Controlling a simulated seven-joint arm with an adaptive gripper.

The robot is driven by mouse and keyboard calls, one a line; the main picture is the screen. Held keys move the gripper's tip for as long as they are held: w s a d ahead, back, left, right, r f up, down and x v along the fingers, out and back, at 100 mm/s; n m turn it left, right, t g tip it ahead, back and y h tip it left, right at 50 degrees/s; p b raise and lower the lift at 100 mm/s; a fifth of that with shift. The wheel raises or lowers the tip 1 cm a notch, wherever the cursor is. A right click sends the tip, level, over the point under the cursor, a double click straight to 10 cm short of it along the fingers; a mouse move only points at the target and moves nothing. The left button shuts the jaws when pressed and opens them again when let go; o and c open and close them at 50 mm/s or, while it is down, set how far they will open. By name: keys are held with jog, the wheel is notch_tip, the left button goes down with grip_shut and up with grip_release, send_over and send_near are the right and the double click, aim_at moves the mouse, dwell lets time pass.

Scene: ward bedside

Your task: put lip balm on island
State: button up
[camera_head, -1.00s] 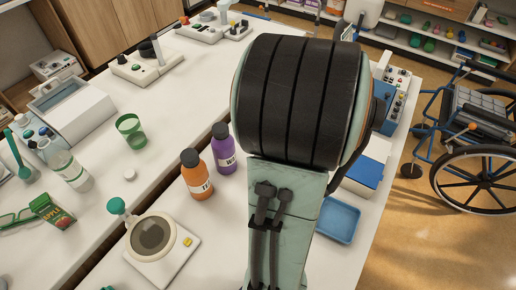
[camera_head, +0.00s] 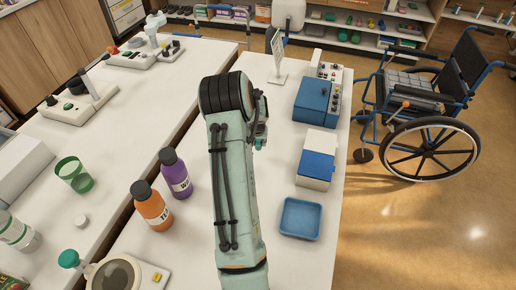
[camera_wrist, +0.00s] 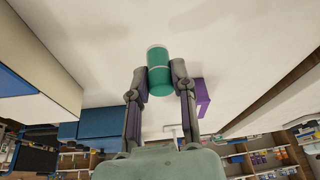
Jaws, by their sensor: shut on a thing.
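My gripper (camera_wrist: 160,84) is shut on a small green cylinder with a pale end, which looks like the lip balm (camera_wrist: 159,72). In the head view my gripper is mostly hidden behind my arm; a bit of it shows at the arm's right side. The wrist view shows the lip balm in front of a white top, and a gap to it cannot be judged. The white counter (camera_head: 262,273) under my arm may be the island; a second white counter (camera_head: 108,137) runs along the left.
The near counter holds an orange bottle (camera_head: 151,208), a purple bottle (camera_head: 176,175), a blue tray (camera_head: 301,218), a blue-and-white box (camera_head: 316,168) and a blue device (camera_head: 312,103). A wheelchair (camera_head: 430,105) stands to the right. Bare counter shows around the tray.

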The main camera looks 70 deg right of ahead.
aim_at(258, 148)
jog(key=shift+d+f, duration=0.25)
jog(key=shift+f, duration=0.05)
jog(key=shift+w+d+f, duration=0.1)
jog(key=shift+f, duration=0.75)
jog(key=shift+w+d+f, duration=0.1)
jog(key=shift+f, duration=0.75)
jog(key=shift+f, duration=0.1)
jog(key=o, duration=0.8)
jog(key=shift+f, duration=0.1)
